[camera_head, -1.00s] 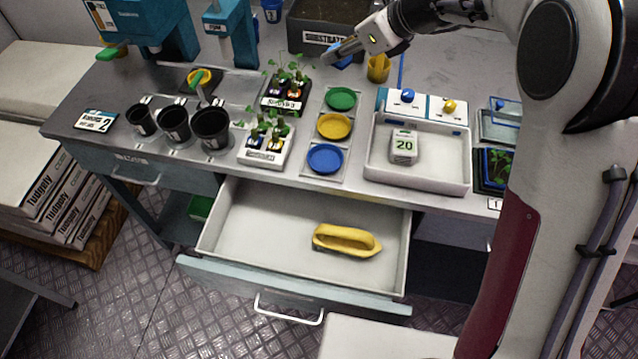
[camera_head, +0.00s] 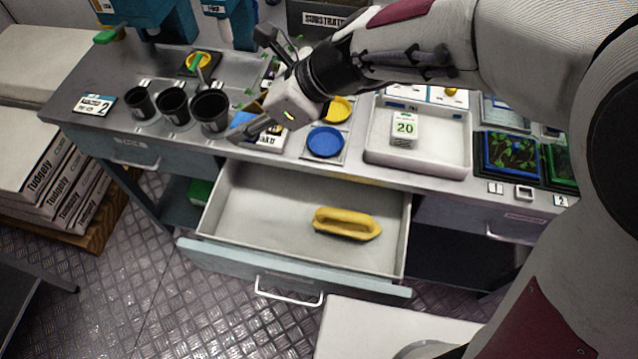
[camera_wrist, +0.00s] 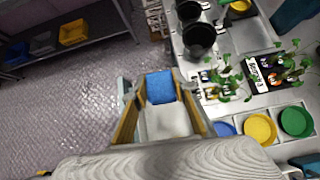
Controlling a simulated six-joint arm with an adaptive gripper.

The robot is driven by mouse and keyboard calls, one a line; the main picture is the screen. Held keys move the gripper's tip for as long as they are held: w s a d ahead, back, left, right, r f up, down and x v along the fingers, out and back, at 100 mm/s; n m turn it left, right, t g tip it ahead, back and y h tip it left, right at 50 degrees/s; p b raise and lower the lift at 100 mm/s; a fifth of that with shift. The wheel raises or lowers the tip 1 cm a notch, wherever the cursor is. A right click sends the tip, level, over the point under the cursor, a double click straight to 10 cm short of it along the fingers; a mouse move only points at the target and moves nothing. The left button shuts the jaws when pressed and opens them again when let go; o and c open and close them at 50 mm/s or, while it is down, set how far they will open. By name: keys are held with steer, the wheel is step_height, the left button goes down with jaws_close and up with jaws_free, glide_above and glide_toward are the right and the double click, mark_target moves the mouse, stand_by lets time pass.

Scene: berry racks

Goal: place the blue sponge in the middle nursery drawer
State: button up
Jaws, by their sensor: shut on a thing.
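The blue sponge (camera_head: 243,119) is held at the tips of my gripper (camera_head: 247,127), above the front of the bench near the seedling tray. The wrist view also shows the blue sponge (camera_wrist: 160,87) between the two fingers of my gripper (camera_wrist: 158,100). A pale block shows just below it there; I cannot tell whether it belongs to the sponge. The middle drawer (camera_head: 265,201) is pulled open below the bench, to the lower right of my gripper. A yellow boat-shaped object (camera_head: 346,223) lies in its right half.
Black pots (camera_head: 211,110) stand on the bench left of my gripper. A blue dish (camera_head: 325,142) and a yellow dish (camera_head: 338,108) lie to its right. A white tray (camera_head: 420,160) stands further right. The left half of the open drawer is clear.

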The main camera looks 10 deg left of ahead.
steer(key=s, duration=0.3)
glide_above(255, 218)
steer(key=d, duration=0.3)
step_height(255, 218, down, 21)
steer(key=shift+g, duration=0.3)
steer(key=shift+f, duration=0.2)
steer(key=shift+f, duration=2.8)
steer(key=shift+f, duration=2.1)
steer(key=shift+f, duration=0.1)
steer(key=o, duration=0.8)
